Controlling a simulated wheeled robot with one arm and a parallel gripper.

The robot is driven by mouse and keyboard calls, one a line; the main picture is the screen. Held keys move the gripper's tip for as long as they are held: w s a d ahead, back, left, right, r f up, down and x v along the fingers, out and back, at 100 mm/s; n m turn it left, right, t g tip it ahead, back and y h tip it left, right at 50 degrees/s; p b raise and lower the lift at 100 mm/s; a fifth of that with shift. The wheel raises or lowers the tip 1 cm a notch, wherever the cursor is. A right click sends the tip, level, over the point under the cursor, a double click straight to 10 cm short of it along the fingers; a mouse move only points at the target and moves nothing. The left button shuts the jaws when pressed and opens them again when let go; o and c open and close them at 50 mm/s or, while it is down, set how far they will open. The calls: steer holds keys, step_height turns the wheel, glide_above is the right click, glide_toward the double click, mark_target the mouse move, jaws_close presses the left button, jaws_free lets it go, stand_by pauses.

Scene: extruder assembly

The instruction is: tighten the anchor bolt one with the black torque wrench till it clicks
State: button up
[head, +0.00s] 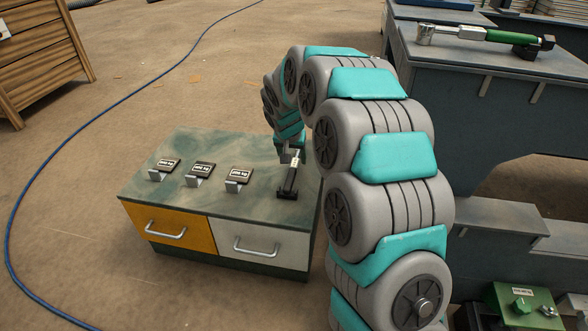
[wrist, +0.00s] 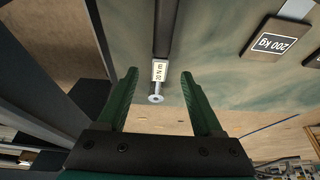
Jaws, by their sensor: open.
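A black bar-shaped tool (head: 290,178), which looks like the black torque wrench, is at the right end of the low cabinet's top. In the wrist view the black tool (wrist: 164,30) has a white label marked with a number and a round metal end (wrist: 155,98). My gripper (wrist: 158,74) is open, with its two green fingers on either side of the label and metal end, a gap showing at each side. In the head view my gripper (head: 289,152) is at the tool's far end, partly hidden by my arm. I cannot make out anchor bolt one.
The low cabinet (head: 150,192) carries several small plates on stands, such as this one (head: 238,175); one plate (wrist: 272,44) reads 200 kg. A green-handled wrench (head: 485,35) lies on a grey bench (head: 480,68). A green box (head: 525,308) stands lower right. A blue cable (head: 62,138) crosses the floor.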

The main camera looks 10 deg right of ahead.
mark_target(294, 165)
steer(key=shift+b+x, duration=0.3)
steer(key=shift+x, duration=2.5)
jaws_close()
steer(key=shift+r, duration=0.1)
